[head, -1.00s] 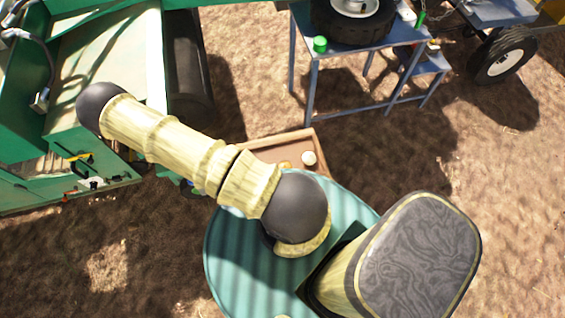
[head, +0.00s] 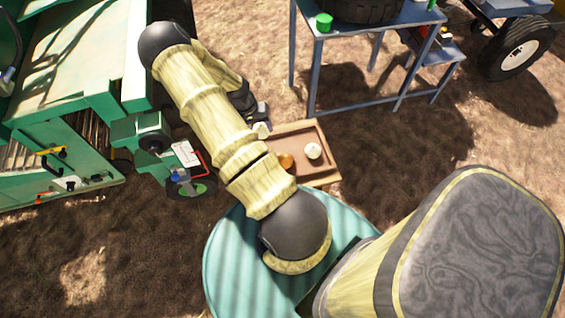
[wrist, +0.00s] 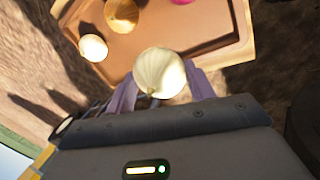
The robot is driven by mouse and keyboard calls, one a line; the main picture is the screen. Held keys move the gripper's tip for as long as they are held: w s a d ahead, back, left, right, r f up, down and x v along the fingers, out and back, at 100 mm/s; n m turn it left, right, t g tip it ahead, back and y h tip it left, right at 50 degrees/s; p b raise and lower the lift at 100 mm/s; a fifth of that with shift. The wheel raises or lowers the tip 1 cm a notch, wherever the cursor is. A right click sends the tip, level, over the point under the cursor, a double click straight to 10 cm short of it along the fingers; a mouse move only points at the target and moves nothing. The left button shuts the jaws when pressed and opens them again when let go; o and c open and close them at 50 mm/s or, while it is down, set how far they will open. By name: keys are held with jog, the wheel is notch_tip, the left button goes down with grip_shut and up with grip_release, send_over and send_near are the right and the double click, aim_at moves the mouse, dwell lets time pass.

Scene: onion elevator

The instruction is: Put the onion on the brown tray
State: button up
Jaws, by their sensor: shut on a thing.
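My gripper (head: 261,121) is shut on a pale, whitish onion (wrist: 160,75), which sits between the fingertips in the wrist view. The held onion also shows in the head view (head: 261,130), at the upper left corner of the brown tray. The brown tray (head: 298,133) is shallow with a lighter rim; it also fills the top of the wrist view (wrist: 200,33). The held onion overlaps the tray in the wrist view; its height above it is hard to tell. My arm hides the tray's left part in the head view.
An orange-brown onion (head: 286,161) and a whitish round one (head: 313,151) lie in the tray. A pink thing (wrist: 183,1) shows at the wrist view's top edge. A blue metal table (head: 375,38) stands behind; green machinery (head: 75,110) is at left.

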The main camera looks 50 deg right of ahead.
aim_at(263, 137)
jog(key=shift+s+d, duration=0.15)
jog(key=shift+d, duration=0.2)
jog(key=shift+f, duration=0.1)
notch_tip(263, 137, down, 6)
jog(key=shift+f+b, duration=0.1)
jog(key=shift+b, duration=0.3)
jog(key=shift+f+b, duration=0.3)
jog(key=shift+f, duration=1.55)
jog(key=shift+f, duration=0.15)
jog(key=o, duration=1)
